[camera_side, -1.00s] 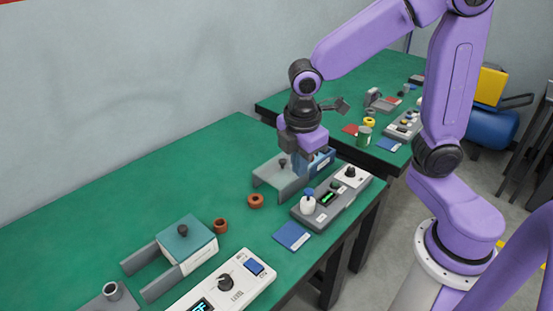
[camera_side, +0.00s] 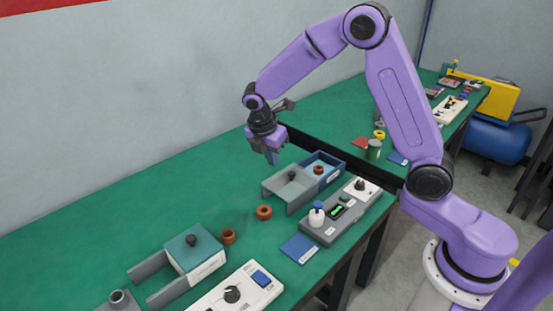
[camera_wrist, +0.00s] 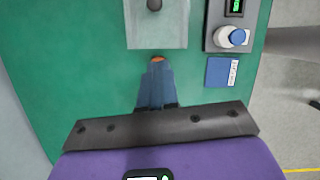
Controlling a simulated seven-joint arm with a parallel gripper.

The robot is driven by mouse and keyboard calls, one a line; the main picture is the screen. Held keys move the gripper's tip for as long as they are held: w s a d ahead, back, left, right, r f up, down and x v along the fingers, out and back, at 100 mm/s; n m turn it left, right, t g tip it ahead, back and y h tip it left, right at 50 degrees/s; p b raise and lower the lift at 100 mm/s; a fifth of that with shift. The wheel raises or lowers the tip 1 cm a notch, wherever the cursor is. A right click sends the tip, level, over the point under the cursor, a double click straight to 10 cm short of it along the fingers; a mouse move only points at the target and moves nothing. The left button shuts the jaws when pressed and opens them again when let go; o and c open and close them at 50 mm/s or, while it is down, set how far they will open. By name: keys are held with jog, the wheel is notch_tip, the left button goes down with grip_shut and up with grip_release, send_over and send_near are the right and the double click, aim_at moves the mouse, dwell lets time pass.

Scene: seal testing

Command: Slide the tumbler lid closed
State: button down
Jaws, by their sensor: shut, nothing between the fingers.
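A grey sliding lid with a dark knob (camera_side: 290,184) lies on the left part of a low blue box (camera_side: 330,163) in the side view. The box's right part is uncovered, with an orange-brown ring (camera_side: 318,170) inside. The lid (camera_wrist: 140,32) and its knob (camera_wrist: 154,4) are at the top edge of the wrist view; the box's open part is out of that view. My gripper (camera_side: 272,158) is shut and empty, above and behind the lid, apart from it. Its fingers (camera_wrist: 157,68) point toward the lid in the wrist view.
A blue card (camera_side: 299,248) and loose rings (camera_side: 264,212) lie nearby. A teal-lidded box (camera_side: 193,247) and white meter (camera_side: 240,288) are front left. Green table is clear at back left.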

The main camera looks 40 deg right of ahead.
send_near(289, 182)
jog(key=a+f, duration=0.2)
jog(key=f, duration=0.1)
jog(key=shift+s+a, duration=0.3)
jog(key=shift+a, duration=0.05)
jog(key=shift+w+d+f, duration=0.1)
jog(key=shift+d, duration=0.45)
jog(key=shift+w+d+f, duration=0.1)
jog(key=shift+d+f, duration=0.05)
jog(key=shift+d, duration=0.4)
jog(key=shift+w+d+f, duration=0.15)
jog(key=shift+w+d, duration=0.05)
jog(key=shift+d, duration=0.65)
jog(key=d, duration=1.5)
jog(key=shift+s+a, duration=0.1)
jog(key=shift+a, duration=0.05)
